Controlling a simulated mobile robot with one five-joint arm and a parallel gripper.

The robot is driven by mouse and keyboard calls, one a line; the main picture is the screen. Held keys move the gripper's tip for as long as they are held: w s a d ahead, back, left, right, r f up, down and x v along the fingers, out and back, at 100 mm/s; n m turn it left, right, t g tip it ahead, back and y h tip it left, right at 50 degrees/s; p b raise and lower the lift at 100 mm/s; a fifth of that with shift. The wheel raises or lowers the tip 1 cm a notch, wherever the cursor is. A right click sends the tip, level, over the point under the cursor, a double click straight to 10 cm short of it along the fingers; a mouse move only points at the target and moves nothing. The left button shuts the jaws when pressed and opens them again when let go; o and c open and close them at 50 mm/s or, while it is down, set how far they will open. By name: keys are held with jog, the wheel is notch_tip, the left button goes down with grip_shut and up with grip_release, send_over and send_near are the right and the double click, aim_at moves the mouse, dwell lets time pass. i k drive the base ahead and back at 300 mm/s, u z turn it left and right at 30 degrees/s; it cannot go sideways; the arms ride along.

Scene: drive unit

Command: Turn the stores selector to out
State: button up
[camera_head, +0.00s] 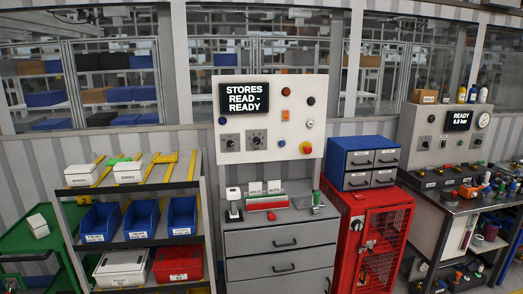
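The stores panel (270,170) is a pale upright board above a grey drawer cabinet. Its black display (244,98) reads "STORES READ - READY". Below the display are two dark rotary knobs on square plates, a left knob (230,142) and a right knob (256,139). Their labels and pointer directions are too small to read, so I cannot tell which is the stores selector or how it is set. My gripper is not in view.
A red emergency-type button (305,147) and several small buttons share the panel. The grey drawer cabinet (280,240) juts out below, with small items on top. A bin rack (140,205) stands left; a red cage cabinet (370,240) and a second panel (445,135) stand right.

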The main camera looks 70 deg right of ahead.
aim_at(230, 143)
jog(key=k, duration=0.45)
jog(key=z, duration=0.9)
jog(key=i, duration=1.05)
jog(key=u, duration=0.05)
